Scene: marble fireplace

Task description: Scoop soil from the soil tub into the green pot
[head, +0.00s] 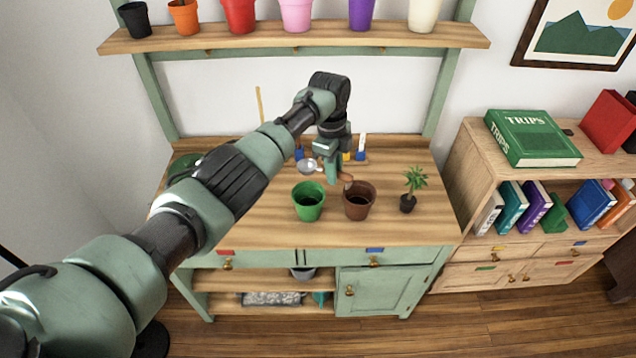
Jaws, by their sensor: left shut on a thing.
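The green pot (308,203) stands upright on the wooden bench top, with something dark inside. A brown pot (358,203) stands just right of it, also dark inside; I cannot tell whether it is the soil tub. My left gripper (333,176) is above and behind the two pots, shut on a scoop. The scoop has a metal bowl (309,166) pointing left, above the back of the green pot, and a brown handle right of the fingers. I cannot tell whether the bowl holds soil. My right gripper is out of view.
A small potted plant (408,190) stands right of the brown pot. A dark green object (184,163) at the bench's left is partly hidden by my left arm. Small blue and yellow items stand behind the gripper. A shelf (290,37) with several pots hangs above.

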